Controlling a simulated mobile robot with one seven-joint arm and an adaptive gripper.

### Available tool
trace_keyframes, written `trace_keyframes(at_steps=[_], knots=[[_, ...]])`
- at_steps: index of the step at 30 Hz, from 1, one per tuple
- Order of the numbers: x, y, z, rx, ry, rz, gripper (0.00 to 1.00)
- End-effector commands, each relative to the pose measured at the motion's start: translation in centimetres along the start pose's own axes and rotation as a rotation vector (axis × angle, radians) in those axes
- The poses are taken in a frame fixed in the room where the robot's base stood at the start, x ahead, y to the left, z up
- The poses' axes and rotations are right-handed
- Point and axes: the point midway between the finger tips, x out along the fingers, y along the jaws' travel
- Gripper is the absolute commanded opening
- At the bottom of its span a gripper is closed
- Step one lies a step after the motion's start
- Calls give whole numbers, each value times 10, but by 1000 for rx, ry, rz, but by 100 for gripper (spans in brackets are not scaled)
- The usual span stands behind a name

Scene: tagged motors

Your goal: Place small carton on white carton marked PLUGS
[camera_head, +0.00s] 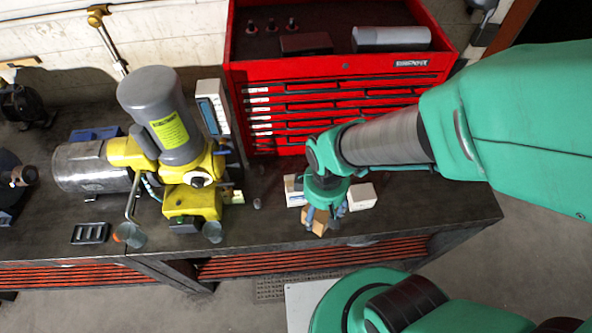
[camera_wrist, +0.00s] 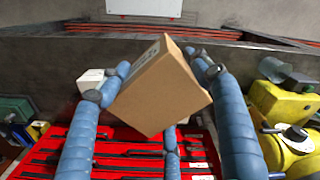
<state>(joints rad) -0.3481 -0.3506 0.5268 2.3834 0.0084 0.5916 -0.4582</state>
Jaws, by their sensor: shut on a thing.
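My gripper (camera_head: 325,212) is shut on a small brown carton (camera_wrist: 160,90), which sits tilted between its blue fingers in the wrist view. In the head view the brown carton (camera_head: 318,224) hangs below my gripper near the bench's front edge; its height above the bench is hard to tell. One white carton (camera_head: 361,197) stands just right of my gripper and also shows at left in the wrist view (camera_wrist: 90,80). Another white carton (camera_head: 293,190) is just left of and behind my gripper, partly hidden by it. I cannot read PLUGS on either one.
A red tool chest (camera_head: 340,90) stands at the back of the dark bench (camera_head: 270,225). A yellow and grey motor machine (camera_head: 185,150) stands to the left, with a small black tray (camera_head: 90,233) in front. The bench to the right of the white cartons is clear.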

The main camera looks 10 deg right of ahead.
Motion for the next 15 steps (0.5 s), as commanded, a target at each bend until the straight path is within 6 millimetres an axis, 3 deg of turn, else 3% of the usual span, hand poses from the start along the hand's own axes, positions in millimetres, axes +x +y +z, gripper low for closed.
trace_keyframes(at_steps=[10, 15], knots=[[0, 1, -2, 0, 0, 0, 27], [1, 7, -14, 0, 1, 0, 27]])
